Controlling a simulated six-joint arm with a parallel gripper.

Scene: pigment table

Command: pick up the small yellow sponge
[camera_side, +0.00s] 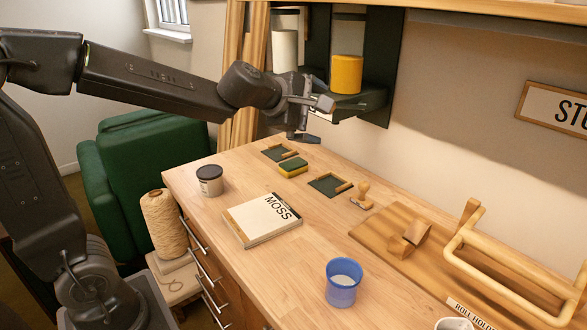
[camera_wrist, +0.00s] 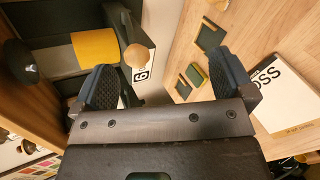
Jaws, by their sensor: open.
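The small yellow sponge (camera_side: 293,169), with a dark green top, lies on the wooden table between two dark green plates with wooden strips. It also shows in the wrist view (camera_wrist: 195,75), between the jaws in the picture but well beyond them. My gripper (camera_side: 314,120) is open and empty, above the back of the table near the shelf. In the wrist view its two black ribbed fingers (camera_wrist: 165,82) stand wide apart. The sponge is apart from both fingers and lies below my gripper.
A dark shelf with a yellow cylinder (camera_side: 346,74) is close behind my gripper. The plates (camera_side: 279,152) and (camera_side: 329,185) flank the sponge. A wooden stamp (camera_side: 362,196), lidded jar (camera_side: 210,180), MOSS book (camera_side: 262,219) and blue cup (camera_side: 343,283) stand around.

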